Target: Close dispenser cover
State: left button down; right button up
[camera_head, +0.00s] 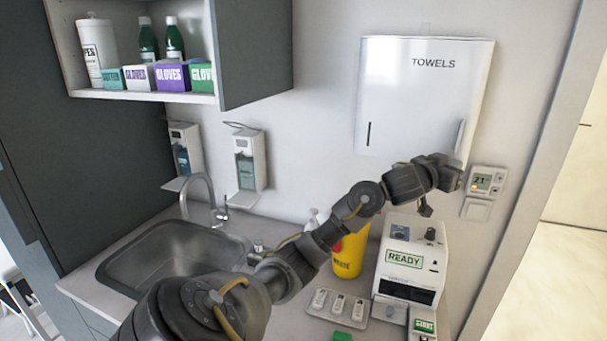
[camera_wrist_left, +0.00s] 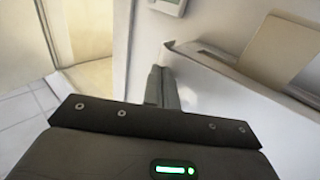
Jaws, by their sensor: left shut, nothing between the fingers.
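The white towel dispenser (camera_head: 425,95) hangs on the wall, with "TOWELS" on its front. In the left wrist view its white cover (camera_wrist_left: 225,105) stands away from the body along one edge. A gap shows there, with a tan sheet (camera_wrist_left: 280,50) visible inside. My left gripper (camera_head: 461,173) is at the dispenser's lower right corner. In the left wrist view my left gripper's fingers (camera_wrist_left: 162,88) are shut and empty, close beside the cover's edge. I cannot tell whether they touch it. My right gripper is out of view.
A thermostat (camera_head: 487,180) is on the wall just right of my left gripper. Below are a white device marked READY (camera_head: 405,259), a yellow container (camera_head: 348,258) and a tray (camera_head: 316,311) on the counter. A sink (camera_head: 170,262) is at left.

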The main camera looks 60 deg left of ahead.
aim_at(455, 158)
pick_arm(q)
jog(key=shift+w+a, duration=0.3)
jog(key=shift+w, duration=0.45)
jog(key=shift+w+a, duration=0.25)
jog(key=shift+w, duration=0.5)
jog(key=shift+a+r, duration=0.1)
jog(key=shift+r, duration=0.2)
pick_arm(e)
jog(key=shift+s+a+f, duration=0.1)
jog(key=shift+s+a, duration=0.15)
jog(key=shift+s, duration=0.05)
